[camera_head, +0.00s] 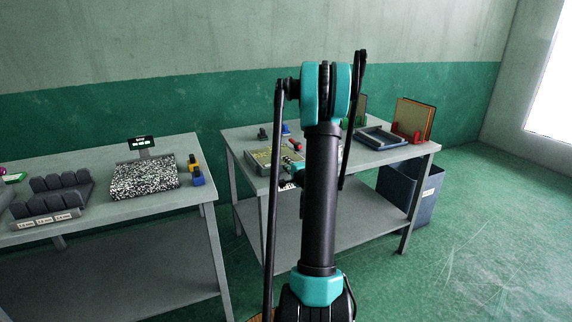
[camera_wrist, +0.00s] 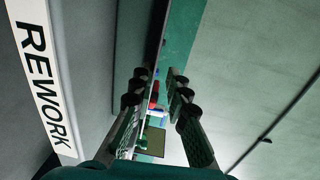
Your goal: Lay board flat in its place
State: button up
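My gripper (camera_wrist: 158,85) is open in the wrist view, with its two fingers apart and nothing held between them. A brown board (camera_head: 415,116) stands upright in a red holder (camera_head: 407,138) at the right back of the right table. A second upright panel, partly hidden by my arm, stands near a green holder (camera_head: 350,124). A flat panel (camera_wrist: 155,141) shows beyond the fingers in the wrist view. I cannot tell which board the task means.
A large REWORK label (camera_wrist: 42,80) is close in the wrist view. The left table (camera_head: 120,212) holds a speckled pad (camera_head: 143,179).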

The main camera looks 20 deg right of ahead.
jog(key=shift+f, duration=0.1)
dwell(0.3)
jog(key=shift+f, duration=1.2)
jog(key=o, duration=0.6)
jog(key=shift+c, duration=0.2)
